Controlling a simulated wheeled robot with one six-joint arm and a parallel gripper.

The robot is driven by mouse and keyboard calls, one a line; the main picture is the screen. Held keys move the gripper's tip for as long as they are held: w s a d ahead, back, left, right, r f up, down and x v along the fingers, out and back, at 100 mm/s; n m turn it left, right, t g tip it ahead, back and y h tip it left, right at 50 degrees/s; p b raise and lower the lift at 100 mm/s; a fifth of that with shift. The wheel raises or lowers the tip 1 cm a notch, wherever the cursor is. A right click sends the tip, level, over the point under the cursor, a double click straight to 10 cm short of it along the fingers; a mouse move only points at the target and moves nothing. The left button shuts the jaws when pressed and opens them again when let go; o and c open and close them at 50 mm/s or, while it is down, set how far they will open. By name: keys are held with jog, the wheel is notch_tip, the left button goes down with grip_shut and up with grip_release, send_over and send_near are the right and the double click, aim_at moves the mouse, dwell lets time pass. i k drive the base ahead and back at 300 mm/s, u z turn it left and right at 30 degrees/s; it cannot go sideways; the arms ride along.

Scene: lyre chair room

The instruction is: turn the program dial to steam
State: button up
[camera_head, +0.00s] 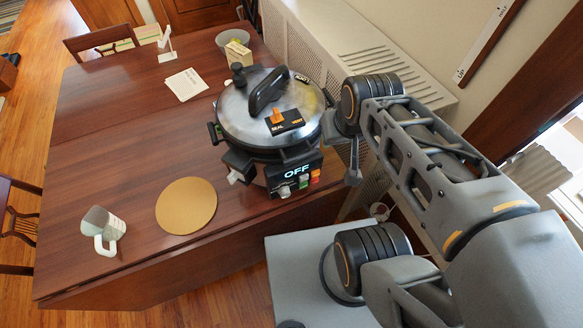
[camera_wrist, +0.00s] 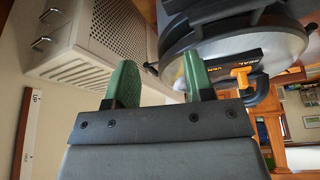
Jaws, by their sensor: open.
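The cooker (camera_head: 270,125) is a round steel-and-black pot with its lid on, standing near the table's right edge. Its front panel (camera_head: 291,177) reads OFF in lit letters. A small pale knob, which looks like the program dial (camera_head: 284,191), sits low on that panel; its pointer is too small to read. My gripper (camera_wrist: 160,66) is open and empty in the wrist view, its two green fingers apart. The cooker's lid (camera_wrist: 285,45) shows beyond the fingers there, with the dial out of sight. In the head view my arm's end is right of the cooker, fingers not discernible.
Green and orange-red buttons (camera_head: 315,176) sit beside the dial. The lid carries a black handle and an orange valve lever (camera_head: 278,116). A round gold mat (camera_head: 186,205) and a mug (camera_head: 103,228) lie left. A perforated radiator cover (camera_head: 330,50) stands behind.

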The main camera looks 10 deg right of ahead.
aim_at(284, 192)
jog(key=k, duration=0.5)
jog(key=z, duration=2)
jog(key=k, duration=0.6)
jog(key=u, duration=2.25)
